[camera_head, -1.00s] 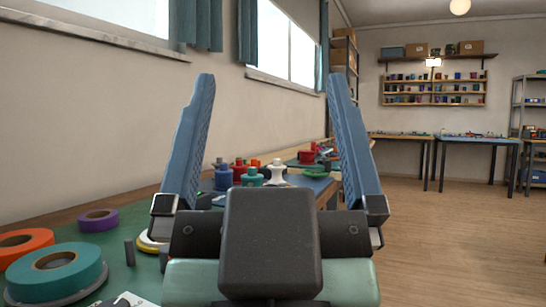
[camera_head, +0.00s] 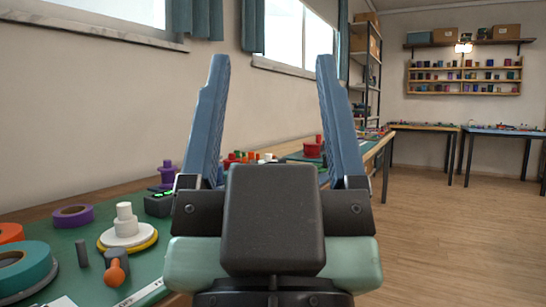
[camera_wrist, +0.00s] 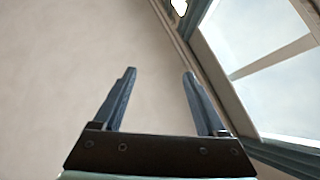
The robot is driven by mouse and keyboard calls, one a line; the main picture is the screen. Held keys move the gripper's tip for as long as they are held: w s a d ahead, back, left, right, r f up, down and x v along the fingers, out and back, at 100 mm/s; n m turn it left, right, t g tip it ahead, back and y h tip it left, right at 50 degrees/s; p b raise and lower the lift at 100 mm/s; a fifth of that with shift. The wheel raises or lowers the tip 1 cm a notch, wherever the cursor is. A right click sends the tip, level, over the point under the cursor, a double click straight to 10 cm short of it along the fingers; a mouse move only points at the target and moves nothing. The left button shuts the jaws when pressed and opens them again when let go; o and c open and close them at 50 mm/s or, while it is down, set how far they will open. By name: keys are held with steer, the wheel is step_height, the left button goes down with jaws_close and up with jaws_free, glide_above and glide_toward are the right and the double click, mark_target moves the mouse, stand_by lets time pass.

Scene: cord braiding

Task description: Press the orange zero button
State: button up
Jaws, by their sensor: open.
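No orange zero button can be made out. A small black device (camera_head: 158,204) with green lit marks stands on the green-topped bench at left, partly hidden behind my gripper's left finger. My gripper (camera_head: 273,62) is raised in front of the head camera, its two blue fingers upright, apart and empty. In the wrist view my gripper (camera_wrist: 159,74) is also open, with only bare wall and a window beyond it.
The bench (camera_head: 100,238) runs along the left wall. It holds a teal tape roll (camera_head: 38,270), a purple roll (camera_head: 72,215), a white stepped spool (camera_head: 125,228) on a yellow ring, and an orange-ended piece (camera_head: 115,272). Open wooden floor (camera_head: 440,240) lies at right.

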jaws_close()
stand_by(1.4)
